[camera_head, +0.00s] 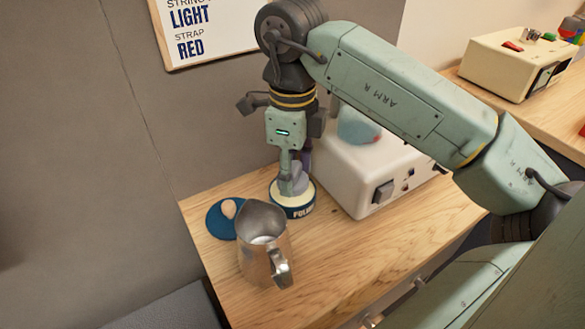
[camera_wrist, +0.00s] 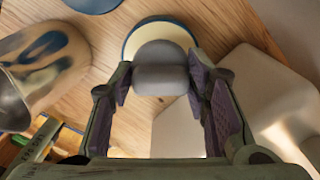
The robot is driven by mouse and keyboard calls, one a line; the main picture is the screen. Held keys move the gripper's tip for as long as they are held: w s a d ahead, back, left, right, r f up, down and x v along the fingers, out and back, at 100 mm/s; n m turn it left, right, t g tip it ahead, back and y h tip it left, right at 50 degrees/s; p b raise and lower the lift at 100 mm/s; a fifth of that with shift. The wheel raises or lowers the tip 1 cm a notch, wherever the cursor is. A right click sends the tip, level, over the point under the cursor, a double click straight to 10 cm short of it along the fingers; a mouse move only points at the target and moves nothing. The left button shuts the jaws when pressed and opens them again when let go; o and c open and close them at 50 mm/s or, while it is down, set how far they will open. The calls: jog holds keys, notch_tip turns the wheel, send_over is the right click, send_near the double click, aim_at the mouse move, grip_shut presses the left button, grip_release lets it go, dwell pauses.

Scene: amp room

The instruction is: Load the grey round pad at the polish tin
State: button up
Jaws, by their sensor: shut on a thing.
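My gripper (camera_head: 292,165) points down over the polish tin (camera_head: 294,206), a low round tin with a dark blue side and a cream top. It is shut on the grey round pad (camera_head: 297,181), which sits at the tin's cream top. In the wrist view the pad (camera_wrist: 160,68) lies between my two fingers (camera_wrist: 163,85), in front of the tin's cream disc and blue rim (camera_wrist: 132,42). The pad's underside is hidden, so I cannot tell whether it touches the tin.
A metal jug (camera_head: 262,250) stands close in front of the tin. A white box (camera_head: 350,165) with a switch stands close on the right. The wooden top is clear toward the front right.

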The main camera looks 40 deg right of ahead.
aim_at(293, 168)
jog(key=shift+f+b, duration=0.6)
jog(key=shift+b, duration=0.1)
dwell(1.7)
jog(key=shift+r, duration=0.1)
jog(key=shift+r+p, duration=2.1)
jog(key=shift+r, duration=1.4)
